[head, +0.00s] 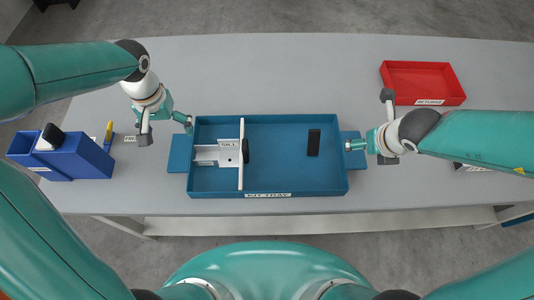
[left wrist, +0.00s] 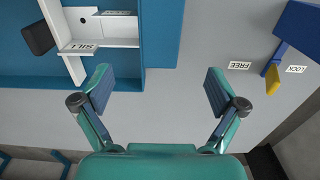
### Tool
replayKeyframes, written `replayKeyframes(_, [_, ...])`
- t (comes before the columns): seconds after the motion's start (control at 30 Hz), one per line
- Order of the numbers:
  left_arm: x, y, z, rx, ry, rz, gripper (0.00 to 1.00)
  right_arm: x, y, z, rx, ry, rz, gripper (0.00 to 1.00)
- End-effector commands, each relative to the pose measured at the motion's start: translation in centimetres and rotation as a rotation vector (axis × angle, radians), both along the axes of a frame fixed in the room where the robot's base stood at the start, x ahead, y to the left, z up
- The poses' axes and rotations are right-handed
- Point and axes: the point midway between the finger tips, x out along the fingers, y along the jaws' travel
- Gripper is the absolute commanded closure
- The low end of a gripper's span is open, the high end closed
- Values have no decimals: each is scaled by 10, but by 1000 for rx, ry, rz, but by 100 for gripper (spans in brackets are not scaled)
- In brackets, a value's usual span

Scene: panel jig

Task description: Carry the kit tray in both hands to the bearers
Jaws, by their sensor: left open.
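The blue kit tray (head: 285,193) lies on the grey table, with a flat tab at its left end (head: 179,155) and another at its right end (head: 357,162). My left gripper (head: 186,122) is open and empty near the tray's upper left corner. I cannot make out the bearers.
A white part labelled SILL (head: 229,155) and a black block (head: 313,142) lie in the tray. A blue bin (head: 75,160) and a yellow lever (head: 109,130) stand left. A red returns tray (head: 423,83) is at the back right. The table behind the kit tray is clear.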

Motion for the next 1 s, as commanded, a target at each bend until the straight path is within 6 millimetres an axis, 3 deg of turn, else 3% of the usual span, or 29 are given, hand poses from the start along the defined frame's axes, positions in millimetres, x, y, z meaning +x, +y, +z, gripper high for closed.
replayKeyframes(0.2, [-1,0,-33,-1,5,-1,4,11,1,-32,2,7,2,4])
replayKeyframes(0.6, [-1,0,-81,0,3,1,4,30,1,-75,1,5,3,4])
replayKeyframes(1.0, [-1,0,-112,0,1,1,4,43,2,-103,1,1,2,4])
